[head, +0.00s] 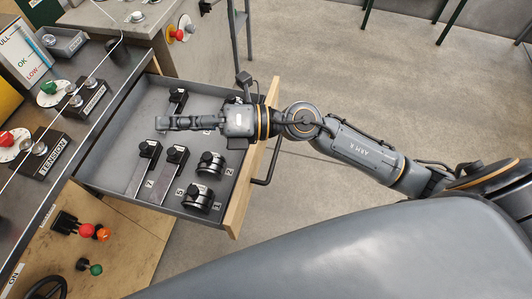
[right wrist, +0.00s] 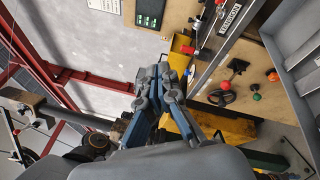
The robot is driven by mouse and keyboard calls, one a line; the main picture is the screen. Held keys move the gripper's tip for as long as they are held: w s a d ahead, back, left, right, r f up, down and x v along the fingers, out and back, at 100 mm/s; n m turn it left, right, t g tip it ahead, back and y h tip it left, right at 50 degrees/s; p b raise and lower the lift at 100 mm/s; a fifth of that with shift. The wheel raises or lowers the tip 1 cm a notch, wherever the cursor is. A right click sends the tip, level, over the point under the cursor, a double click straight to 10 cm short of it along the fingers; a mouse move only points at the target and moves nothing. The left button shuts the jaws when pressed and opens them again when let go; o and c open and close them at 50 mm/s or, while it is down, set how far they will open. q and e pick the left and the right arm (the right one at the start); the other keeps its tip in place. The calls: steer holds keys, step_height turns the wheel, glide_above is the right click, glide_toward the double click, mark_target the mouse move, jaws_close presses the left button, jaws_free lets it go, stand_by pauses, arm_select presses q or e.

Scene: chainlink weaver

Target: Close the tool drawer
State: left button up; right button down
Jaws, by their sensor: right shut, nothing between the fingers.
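The tool drawer (head: 148,101) is pulled out of the bench in the head view. It is a grey tray with a pale wooden front (head: 247,187) and a dark bar handle (head: 270,165) on the outer side. Numbered tools lie in it, among them round black-and-metal pieces (head: 210,163) and flat long ones with black knobs (head: 175,158). My right gripper (head: 160,123) reaches across the drawer front and is over the inside of the drawer, pointing left towards the bench. Its fingers (right wrist: 163,78) are together and empty in the right wrist view. Contact with the tools cannot be told. My left gripper is out of view.
The bench (head: 85,125) on the left carries a TENSION control box (head: 50,150), dials and taut wires. Red, orange and green knobs (head: 87,230) stick out from the wooden panel below the drawer. A grey cabinet (head: 150,40) stands behind. The concrete floor (head: 350,80) beyond the drawer front is clear.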

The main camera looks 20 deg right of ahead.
step_height(320, 180, down, 6)
steer(key=s+r+n+g+h, duration=0.1)
steer(key=s+n+g+h, duration=0.1)
steer(key=n+g+h, duration=0.25)
steer(key=n+h, duration=0.3)
steer(key=h, duration=0.5)
glide_above(248, 161)
steer(key=shift+y, duration=0.25)
step_height(248, 161, down, 12)
steer(key=d+h, duration=0.1)
steer(key=d, duration=0.1)
steer(key=w+d+f+h, duration=0.1)
steer(key=d, duration=0.2)
steer(key=d+h, duration=0.1)
steer(key=d, duration=0.2)
steer(key=shift+w+f+h, duration=0.35)
steer(key=shift+h, duration=0.05)
steer(key=shift+d+f, duration=0.15)
steer(key=shift+f, duration=0.05)
steer(key=p+x, duration=0.1)
steer(key=x, duration=0.8)
steer(key=shift+w+f+p, duration=0.15)
steer(key=shift+f+p, duration=0.15)
steer(key=shift+w, duration=0.1)
